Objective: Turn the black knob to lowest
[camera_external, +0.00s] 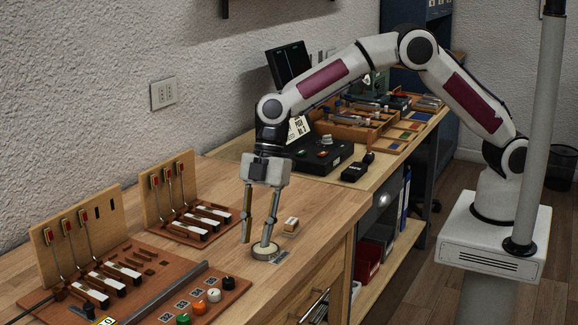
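The black knob (228,283) sits at the right end of a row of knobs on a reddish-brown board at the front left. A white knob (214,295), an orange knob (199,307) and a green knob (183,319) stand beside it. The black knob's pointer direction is too small to tell. My gripper (256,241) points down behind and to the right of the black knob, apart from it.
A grey bar (160,300) lies along the board behind the knobs. A black control box (318,153) stands farther back.

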